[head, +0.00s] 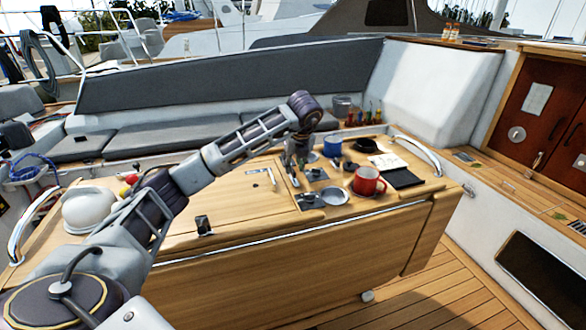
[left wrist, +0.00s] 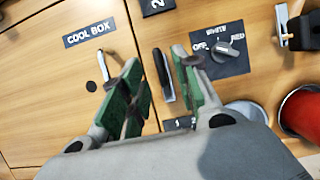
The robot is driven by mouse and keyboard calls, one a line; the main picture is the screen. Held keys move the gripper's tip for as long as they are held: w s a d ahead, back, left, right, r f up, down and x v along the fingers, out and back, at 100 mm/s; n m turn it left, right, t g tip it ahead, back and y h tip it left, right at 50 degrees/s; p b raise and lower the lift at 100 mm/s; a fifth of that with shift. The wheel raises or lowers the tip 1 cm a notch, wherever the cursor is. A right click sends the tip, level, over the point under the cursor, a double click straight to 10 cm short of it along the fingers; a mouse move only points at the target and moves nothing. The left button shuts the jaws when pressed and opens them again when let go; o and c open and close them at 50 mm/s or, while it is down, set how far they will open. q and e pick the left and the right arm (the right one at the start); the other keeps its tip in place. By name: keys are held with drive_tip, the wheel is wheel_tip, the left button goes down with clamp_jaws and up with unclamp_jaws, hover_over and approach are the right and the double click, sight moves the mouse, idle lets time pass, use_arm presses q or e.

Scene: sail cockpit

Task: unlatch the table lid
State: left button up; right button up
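The wooden table (head: 200,215) has lid panels with fittings on top. My left gripper (head: 292,178) points down over the table, right of the COOL BOX label (head: 259,171). In the left wrist view my left gripper (left wrist: 160,88) has its two green-padded fingers apart. A slim dark-and-silver lever (left wrist: 165,76) shows between the fingers, not clamped. A silver lever (left wrist: 103,66) lies left of them, below the COOL BOX label (left wrist: 90,33). A black fitting (head: 204,225) sits near the table's front edge. I cannot tell which fitting latches the lid. My right gripper is not in view.
Right of the gripper are a rotary knob plate (left wrist: 222,52), a red mug (head: 368,182), a blue mug (head: 332,146) and a black notebook (head: 404,178). A white domed object (head: 90,208) stands at the left. Metal rails (head: 418,152) flank the table.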

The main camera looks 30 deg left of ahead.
sight(297, 184)
use_arm(q)
drive_tip(key=v, duration=0.8)
idle(0.7)
